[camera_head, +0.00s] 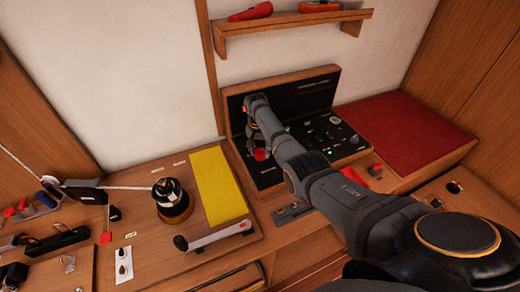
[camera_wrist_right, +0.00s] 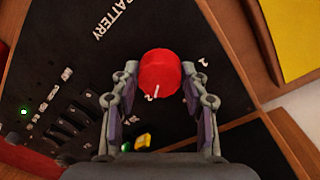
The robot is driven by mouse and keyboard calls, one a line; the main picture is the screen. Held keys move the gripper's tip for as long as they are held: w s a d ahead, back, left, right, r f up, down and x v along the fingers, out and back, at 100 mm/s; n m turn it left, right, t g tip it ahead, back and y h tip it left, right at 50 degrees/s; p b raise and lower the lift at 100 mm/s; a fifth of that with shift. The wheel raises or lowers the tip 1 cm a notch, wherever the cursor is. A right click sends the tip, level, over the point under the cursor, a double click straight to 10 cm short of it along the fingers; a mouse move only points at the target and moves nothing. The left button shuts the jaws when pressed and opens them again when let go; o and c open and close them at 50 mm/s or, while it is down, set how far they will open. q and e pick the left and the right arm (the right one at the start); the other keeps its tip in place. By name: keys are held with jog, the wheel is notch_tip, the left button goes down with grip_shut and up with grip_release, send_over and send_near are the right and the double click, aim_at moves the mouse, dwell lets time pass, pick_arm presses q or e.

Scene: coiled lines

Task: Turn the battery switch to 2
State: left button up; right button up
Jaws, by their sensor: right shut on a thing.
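The battery switch is a red round knob (camera_wrist_right: 160,70) on a black panel (camera_wrist_right: 60,50) lettered BATTERY. It also shows in the head view (camera_head: 261,154), just below my right gripper (camera_head: 263,138). In the right wrist view my right gripper (camera_wrist_right: 159,75) has one finger on each side of the knob and is shut on it. A white line on the knob points toward the bottom of that picture, beside a small figure that looks like a 2. Another small white figure is at the knob's upper right. My left gripper is not in view.
Small switches and lit green lamps (camera_head: 328,154) fill the panel right of the knob. A red pad (camera_head: 415,130) lies to the right. A yellow book-like thing (camera_head: 219,187) and a black round device (camera_head: 172,203) are on the left. A shelf (camera_head: 290,28) hangs above.

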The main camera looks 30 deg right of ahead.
aim_at(258, 152)
jog(key=shift+m, duration=0.6)
jog(key=o, duration=1.2)
jog(key=shift+c, duration=0.2)
notch_tip(258, 152, up, 12)
jog(key=shift+w+a, duration=0.25)
jog(key=shift+w, duration=0.1)
jog(key=shift+f, duration=0.1)
